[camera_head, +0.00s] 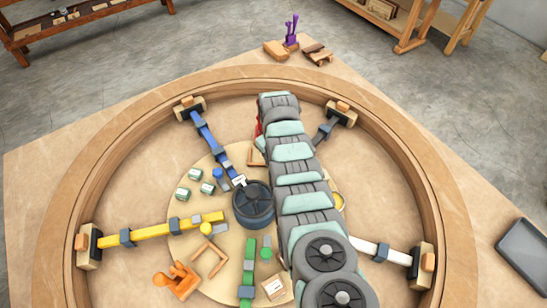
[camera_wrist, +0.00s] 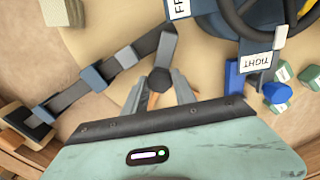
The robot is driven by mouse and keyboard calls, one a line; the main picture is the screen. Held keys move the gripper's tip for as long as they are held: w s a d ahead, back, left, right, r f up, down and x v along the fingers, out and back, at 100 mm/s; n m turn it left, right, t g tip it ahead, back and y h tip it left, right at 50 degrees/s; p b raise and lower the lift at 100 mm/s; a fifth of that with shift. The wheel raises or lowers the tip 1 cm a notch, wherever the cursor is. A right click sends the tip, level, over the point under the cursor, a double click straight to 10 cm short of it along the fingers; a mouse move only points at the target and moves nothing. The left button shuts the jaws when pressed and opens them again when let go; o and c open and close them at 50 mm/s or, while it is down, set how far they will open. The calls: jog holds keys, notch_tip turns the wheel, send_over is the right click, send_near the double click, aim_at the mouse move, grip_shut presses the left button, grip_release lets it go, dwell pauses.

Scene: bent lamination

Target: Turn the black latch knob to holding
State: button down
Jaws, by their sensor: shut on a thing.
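The black latch knob (camera_wrist: 159,80) is at the end of a dark grey bar clamp (camera_wrist: 125,60) in the wrist view. My gripper (camera_wrist: 160,88) comes from below with its two grey fingers on either side of the knob, shut on it. The fingers partly cover the knob, and its turned position cannot be read. The dark clamp also shows at the upper right of the ring in the head view (camera_head: 325,128). There my arm hides the knob and the fingertips.
Small green blocks (camera_head: 195,175) sit left of the hub.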

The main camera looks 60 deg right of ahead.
jog(key=n, duration=0.4)
jog(key=shift+n+b, duration=0.3)
jog(key=shift+b, duration=0.05)
jog(key=n, duration=0.4)
jog(key=shift+b, duration=0.4)
jog(key=shift+n, duration=0.3)
jog(key=c, duration=1)
grip_release()
notch_tip(320, 180, up, 11)
jog(key=shift+f, duration=0.1)
